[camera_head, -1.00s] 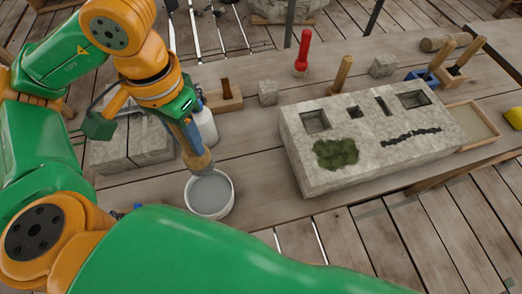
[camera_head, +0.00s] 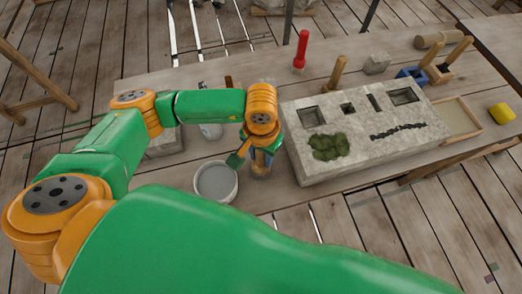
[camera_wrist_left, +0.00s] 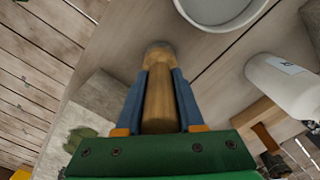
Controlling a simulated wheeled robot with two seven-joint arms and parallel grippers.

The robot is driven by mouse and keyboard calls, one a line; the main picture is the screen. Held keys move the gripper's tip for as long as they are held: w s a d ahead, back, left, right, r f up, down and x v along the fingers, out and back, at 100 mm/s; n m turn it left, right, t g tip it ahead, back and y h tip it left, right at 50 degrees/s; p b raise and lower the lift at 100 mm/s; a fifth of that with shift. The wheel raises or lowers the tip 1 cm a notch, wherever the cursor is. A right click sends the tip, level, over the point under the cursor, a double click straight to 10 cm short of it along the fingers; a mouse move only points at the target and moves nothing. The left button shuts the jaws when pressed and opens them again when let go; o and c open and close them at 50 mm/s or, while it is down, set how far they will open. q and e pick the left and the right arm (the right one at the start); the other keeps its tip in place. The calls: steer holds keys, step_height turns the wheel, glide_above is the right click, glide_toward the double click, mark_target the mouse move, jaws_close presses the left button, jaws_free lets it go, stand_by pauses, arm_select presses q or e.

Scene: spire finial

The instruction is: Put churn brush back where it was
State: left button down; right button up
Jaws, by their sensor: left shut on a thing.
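My left gripper (camera_head: 262,155) is shut on the churn brush (camera_wrist_left: 158,100). In the left wrist view its round wooden body lies between the blue fingers. In the head view the brush (camera_head: 261,170) is mostly hidden by my wrist. It is between the bucket and the stone block, low over the table or on it; I cannot tell if it touches. The white bucket (camera_head: 216,194) with grey contents stands just to its left, and its rim (camera_wrist_left: 225,25) shows in the wrist view. My right gripper is not in view.
The stone block (camera_head: 375,155) with sockets and a moss patch stands close to the right. A white bottle (camera_wrist_left: 285,85) and a wooden block (camera_wrist_left: 262,120) stand behind. A red-handled tool (camera_head: 301,50) stands at the back. The table is clear in front of the bucket.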

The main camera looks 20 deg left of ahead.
arm_select(q)
steer(key=shift+w+f+b, duration=0.1)
steer(key=shift+f+b, duration=0.15)
steer(key=shift+b, duration=0.05)
steer(key=c, duration=0.5)
jaws_free()
steer(key=shift+r, duration=0.1)
steer(key=shift+r, duration=0.45)
step_height(320, 180, up, 10)
steer(key=b, duration=0.2)
steer(key=shift+r+b, duration=0.25)
steer(key=shift+b, duration=0.1)
steer(key=shift+r, duration=0.45)
